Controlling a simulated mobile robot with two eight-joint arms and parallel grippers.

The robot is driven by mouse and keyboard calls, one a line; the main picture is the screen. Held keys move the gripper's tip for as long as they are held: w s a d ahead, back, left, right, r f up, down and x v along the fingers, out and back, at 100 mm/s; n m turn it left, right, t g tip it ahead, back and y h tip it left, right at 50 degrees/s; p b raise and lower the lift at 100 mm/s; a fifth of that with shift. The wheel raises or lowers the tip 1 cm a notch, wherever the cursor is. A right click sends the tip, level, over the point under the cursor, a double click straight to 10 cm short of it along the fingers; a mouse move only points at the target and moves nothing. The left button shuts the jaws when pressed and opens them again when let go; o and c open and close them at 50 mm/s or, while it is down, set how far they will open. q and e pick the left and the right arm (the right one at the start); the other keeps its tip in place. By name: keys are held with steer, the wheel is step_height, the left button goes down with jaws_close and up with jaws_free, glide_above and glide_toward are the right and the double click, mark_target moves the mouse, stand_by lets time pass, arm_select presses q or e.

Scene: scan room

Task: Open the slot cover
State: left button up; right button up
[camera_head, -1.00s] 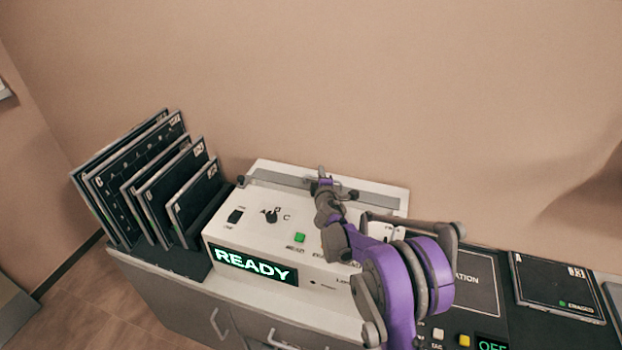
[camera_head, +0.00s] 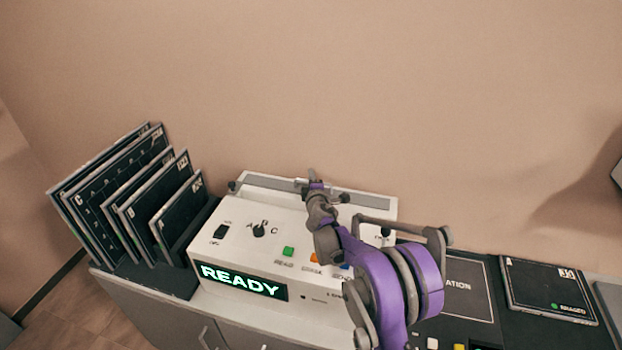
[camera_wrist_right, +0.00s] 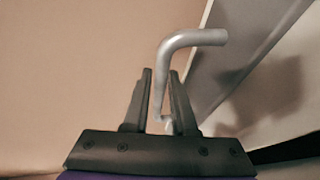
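The slot cover (camera_head: 272,188) is a long grey strip along the top back of the white scanner box (camera_head: 225,246), with a dark knob near each end; it looks closed. My right gripper (camera_head: 314,184) is over the strip's right half, and its wrist hides part of it. In the right wrist view, a bent silver handle rod (camera_wrist_right: 192,38) runs down between the two dark fingers of my right gripper (camera_wrist_right: 160,72). Narrow gaps show beside the rod, so the fingers look open around it. My left gripper is not in view.
The scanner's green READY display (camera_head: 240,281) is lit, with a dial (camera_head: 259,230) and a green button (camera_head: 288,251) above. Upright dark plates (camera_head: 125,205) stand at left. A flat dark plate (camera_head: 548,288) lies at right. The wall is close behind.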

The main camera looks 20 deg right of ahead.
steer(key=v, duration=1)
steer(key=shift+s, duration=0.15)
